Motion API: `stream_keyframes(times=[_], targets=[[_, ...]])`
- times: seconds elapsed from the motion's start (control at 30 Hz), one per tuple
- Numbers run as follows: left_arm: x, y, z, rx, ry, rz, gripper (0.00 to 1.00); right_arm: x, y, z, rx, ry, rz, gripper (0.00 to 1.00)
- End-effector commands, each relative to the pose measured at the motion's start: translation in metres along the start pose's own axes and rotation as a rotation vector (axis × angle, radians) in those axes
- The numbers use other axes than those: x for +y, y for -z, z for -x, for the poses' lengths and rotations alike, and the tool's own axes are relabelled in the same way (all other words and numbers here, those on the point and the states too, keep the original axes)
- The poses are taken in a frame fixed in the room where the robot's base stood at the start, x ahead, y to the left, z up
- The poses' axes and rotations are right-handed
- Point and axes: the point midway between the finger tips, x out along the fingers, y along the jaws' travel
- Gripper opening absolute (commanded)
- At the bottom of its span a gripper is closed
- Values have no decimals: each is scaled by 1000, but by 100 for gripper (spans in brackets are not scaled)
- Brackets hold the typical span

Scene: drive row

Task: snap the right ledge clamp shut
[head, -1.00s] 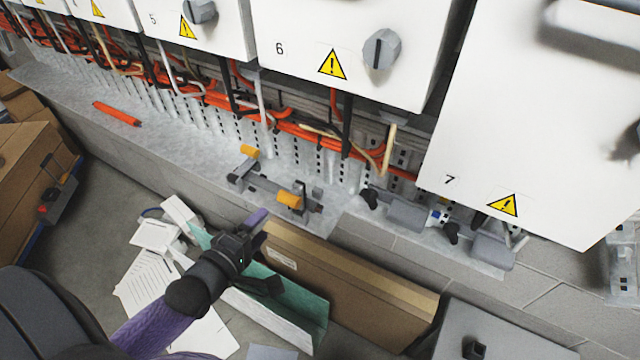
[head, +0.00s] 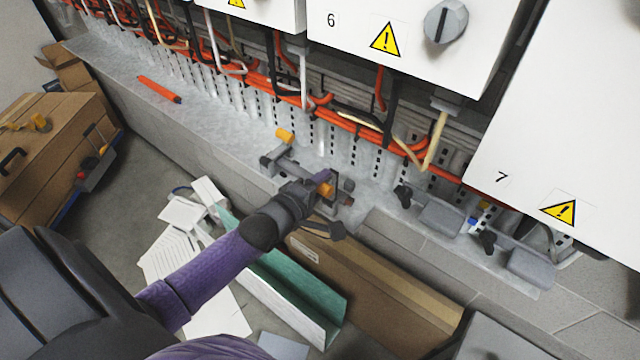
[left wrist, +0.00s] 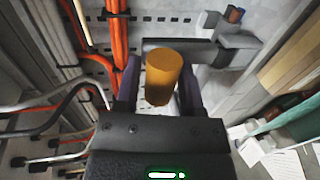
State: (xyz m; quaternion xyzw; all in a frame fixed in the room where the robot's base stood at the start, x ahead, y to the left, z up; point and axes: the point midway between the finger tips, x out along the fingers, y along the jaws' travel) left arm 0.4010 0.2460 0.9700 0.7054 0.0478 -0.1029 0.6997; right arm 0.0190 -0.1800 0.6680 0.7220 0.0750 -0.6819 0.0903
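The right ledge clamp has an orange handle tip (head: 325,188) and sits on the grey ledge below cabinet 6. Its metal base is largely hidden behind my left gripper. In the left wrist view the orange handle (left wrist: 163,77) points toward the camera, between my left fingers. My left gripper (head: 327,182) is open around this handle; a small gap shows on its left side, and contact on the right is unclear. The left ledge clamp, with its own orange tip (head: 285,135), is a little further left on the same ledge. My right gripper is not in view.
White cabinets (head: 400,60) overhang the ledge, with orange and black cables (head: 350,120) behind. Black-knobbed grey parts (head: 441,216) lie to the right. An orange rod (head: 160,89) lies far left on the ledge. A long cardboard box (head: 375,285) and green channel (head: 300,295) stand below.

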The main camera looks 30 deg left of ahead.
Motion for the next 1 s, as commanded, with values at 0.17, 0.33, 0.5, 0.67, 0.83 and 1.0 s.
stream_keyframes(times=[0.17, 0.33, 0.5, 0.67, 0.83, 1.0], targets=[[-1, 0, 0, 0, 3, 0, 9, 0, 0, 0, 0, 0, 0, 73], [-2, 0, 0, 0, 5, 0, 0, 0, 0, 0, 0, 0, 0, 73], [-3, 0, 1, 0, 8, 0, 0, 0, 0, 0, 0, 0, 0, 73], [-4, 0, 1, 0, 11, 0, 0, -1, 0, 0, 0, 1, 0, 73], [-5, 0, 1, 0, 13, 0, 0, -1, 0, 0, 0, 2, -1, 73], [-6, -1, 1, 0, 16, 0, 0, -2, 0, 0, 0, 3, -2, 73]])
